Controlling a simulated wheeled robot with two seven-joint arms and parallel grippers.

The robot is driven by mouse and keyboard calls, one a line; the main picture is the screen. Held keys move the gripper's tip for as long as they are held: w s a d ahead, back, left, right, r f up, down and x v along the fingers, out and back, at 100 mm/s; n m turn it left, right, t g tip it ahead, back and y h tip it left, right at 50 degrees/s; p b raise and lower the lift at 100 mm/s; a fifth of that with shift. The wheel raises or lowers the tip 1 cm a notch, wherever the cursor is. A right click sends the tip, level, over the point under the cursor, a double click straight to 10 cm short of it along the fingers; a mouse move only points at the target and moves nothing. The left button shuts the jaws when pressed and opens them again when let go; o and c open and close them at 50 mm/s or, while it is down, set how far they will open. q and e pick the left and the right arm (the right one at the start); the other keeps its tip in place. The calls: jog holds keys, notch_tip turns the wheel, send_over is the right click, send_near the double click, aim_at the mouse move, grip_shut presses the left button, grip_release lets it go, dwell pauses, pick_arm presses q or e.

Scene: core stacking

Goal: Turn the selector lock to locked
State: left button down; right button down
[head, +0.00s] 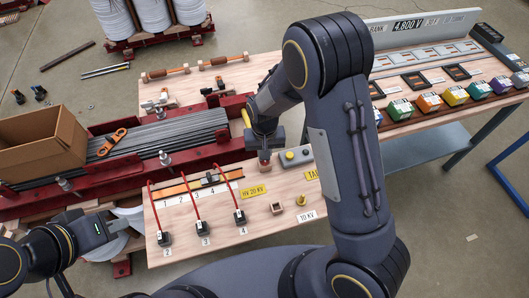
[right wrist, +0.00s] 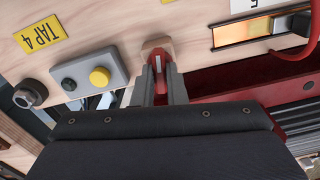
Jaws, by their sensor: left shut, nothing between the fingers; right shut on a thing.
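The selector lock (right wrist: 157,64) shows in the right wrist view as a small red piece with a pale stripe on a wooden-toned base. My right gripper (right wrist: 159,84) is shut on it, one finger on each side. In the head view my right gripper (head: 265,150) points down at the board, and the lock (head: 265,163) is mostly hidden below the fingers. Any lock marking is hidden. My left gripper (head: 112,224) is at the lower left, shut and empty, apart from the board.
A grey box with a yellow button (right wrist: 99,77) sits beside the lock, near a TAP 4 label (right wrist: 40,35). Red cables run to black plugs (head: 204,228) at the front. A cardboard box (head: 42,142) stands at left. Coloured blocks (head: 428,103) line the right bench.

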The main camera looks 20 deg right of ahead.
jog(key=m, duration=0.3)
jog(key=shift+m, duration=0.4)
jog(key=m+p, duration=0.1)
jog(key=m, duration=0.2)
jog(key=shift+r+m, duration=0.1)
jog(key=shift+m, duration=0.2)
jog(key=m+p, duration=0.1)
jog(key=m, duration=0.3)
jog(key=shift+p, duration=0.3)
jog(key=shift+m+p, duration=0.7)
jog(key=shift+m, duration=1.4)
jog(key=c, duration=1.5)
grip_release()
jog(key=shift+o, duration=0.2)
